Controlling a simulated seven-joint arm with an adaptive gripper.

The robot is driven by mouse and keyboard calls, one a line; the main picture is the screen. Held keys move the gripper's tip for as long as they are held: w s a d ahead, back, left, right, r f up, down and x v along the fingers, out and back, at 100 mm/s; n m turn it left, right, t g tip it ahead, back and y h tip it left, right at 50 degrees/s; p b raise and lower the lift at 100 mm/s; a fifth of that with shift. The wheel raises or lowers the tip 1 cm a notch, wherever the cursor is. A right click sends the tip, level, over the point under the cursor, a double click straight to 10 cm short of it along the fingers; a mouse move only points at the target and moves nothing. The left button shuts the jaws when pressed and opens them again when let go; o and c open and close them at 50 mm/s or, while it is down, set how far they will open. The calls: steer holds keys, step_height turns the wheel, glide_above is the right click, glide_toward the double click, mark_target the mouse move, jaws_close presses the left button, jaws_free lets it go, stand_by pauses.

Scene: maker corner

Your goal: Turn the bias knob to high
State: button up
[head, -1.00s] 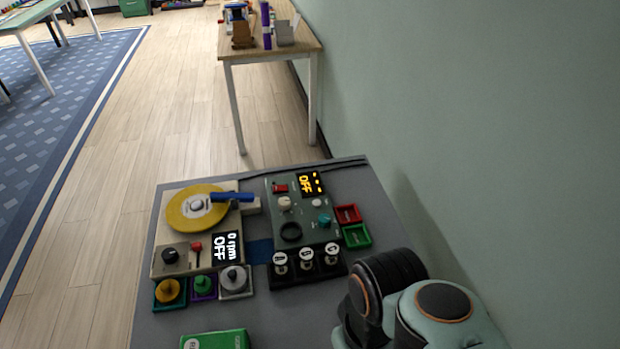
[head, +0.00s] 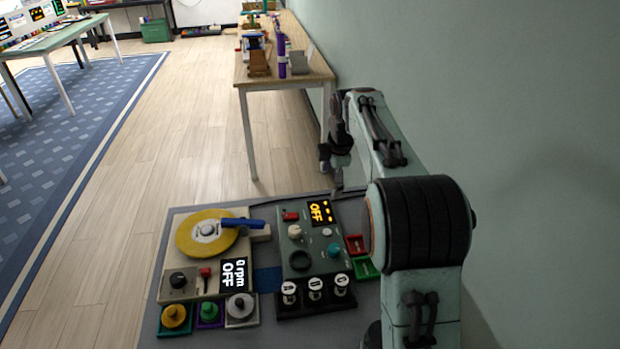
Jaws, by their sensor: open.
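My gripper (head: 330,178) hangs above and beyond the panel's far right corner, apart from both knobs. It is open, and I see nothing in it.
The panel also has a red switch (head: 290,216). Lettered pegs (head: 315,287) stand in front. Red (head: 357,244) and green (head: 365,267) trays sit to the right. A turntable device with a yellow disc (head: 197,233) is on the left. A wall rises at right.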

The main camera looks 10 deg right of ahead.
steer(key=g, duration=0.1)
glide_above(335, 248)
steer(key=w, duration=0.1)
steer(key=s+f+x, duration=0.1)
steer(key=s+x, duration=0.1)
steer(key=x, duration=0.8)
steer(key=f, duration=0.4)
steer(key=f+g, duration=0.1)
steer(key=f, duration=0.3)
steer(key=s+f+g, duration=0.1)
steer(key=f, duration=0.3)
steer(key=shift+s+d+f, duration=0.1)
steer(key=shift+d, duration=0.05)
steer(key=shift+f, duration=0.65)
jaws_close()
